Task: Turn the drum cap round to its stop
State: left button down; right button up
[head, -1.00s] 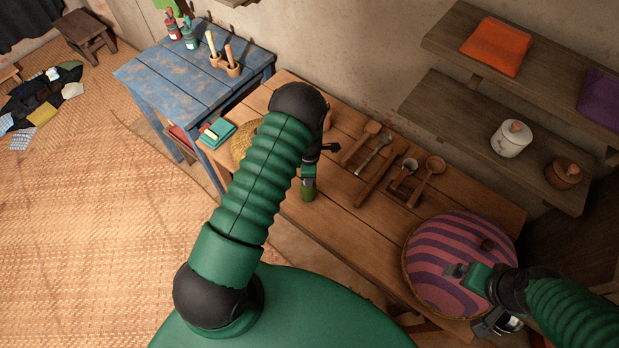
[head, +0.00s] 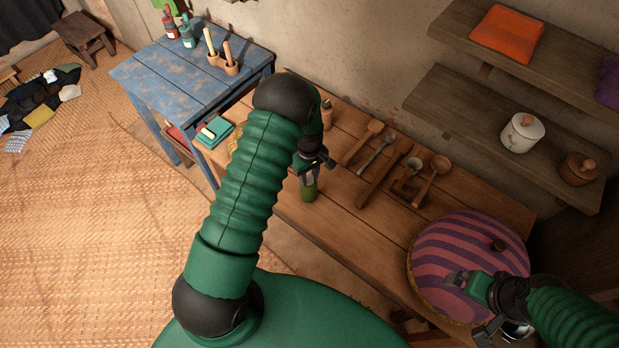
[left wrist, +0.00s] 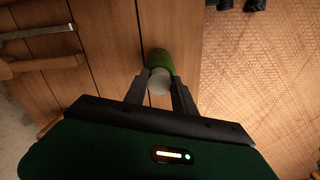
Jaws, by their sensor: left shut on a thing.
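A small green drum (head: 309,190) stands near the front edge of the wooden table. In the left wrist view the drum (left wrist: 161,60) shows beyond a pale grey round cap (left wrist: 158,82). My left gripper (head: 311,175) is above the drum, pointing down. In the left wrist view its two dark fingers (left wrist: 159,88) are shut on the cap, one on each side. My right gripper (head: 460,279) is over the purple striped round cover, away from the drum; I cannot tell whether its jaws are open or shut.
Wooden spoons and other utensils (head: 385,165) lie behind the drum on the table (head: 340,225). The striped cover (head: 440,245), with a dark knob, is at the right end. A blue table (head: 185,85) adjoins at left; shelves (head: 470,110) hang at back right.

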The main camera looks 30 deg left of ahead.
aim_at(309, 178)
pick_arm(q)
jog(key=m+b, duration=0.1)
jog(key=m, duration=0.4)
dwell(0.5)
jog(key=c, duration=1)
grip_release()
notch_tip(309, 178, up, 17)
jog(key=b, duration=0.2)
jog(key=shift+w+f+b, duration=0.1)
jog(key=shift+f+b, duration=0.05)
jog(key=shift+b, duration=0.2)
jog(key=shift+a, duration=0.1)
